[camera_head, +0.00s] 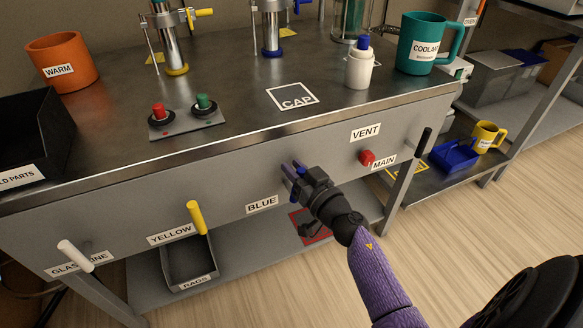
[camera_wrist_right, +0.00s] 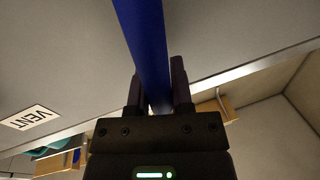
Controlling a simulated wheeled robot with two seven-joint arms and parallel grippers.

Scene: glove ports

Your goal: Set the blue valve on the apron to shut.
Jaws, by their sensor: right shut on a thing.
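The apron (camera_head: 130,220) is the grey front panel under the bench top. The blue valve's label, "BLUE" (camera_head: 262,204), is on it near the middle. My right gripper (camera_head: 293,172) is at the apron, just right of and above that label. It is shut on the blue valve lever, a long blue bar (camera_wrist_right: 147,45) that runs up from between the fingers (camera_wrist_right: 158,95) in the right wrist view. In the head view the gripper hides most of the lever, so I cannot tell its exact angle. My left gripper is not in view.
The yellow lever (camera_head: 196,217) and white lever (camera_head: 75,256) are left on the apron. A red knob (camera_head: 367,157) by "VENT" and the black "MAIN" lever (camera_head: 423,142) are right. A rags bin (camera_head: 188,265) sits on the shelf below. A teal mug (camera_head: 418,45) stands on the bench.

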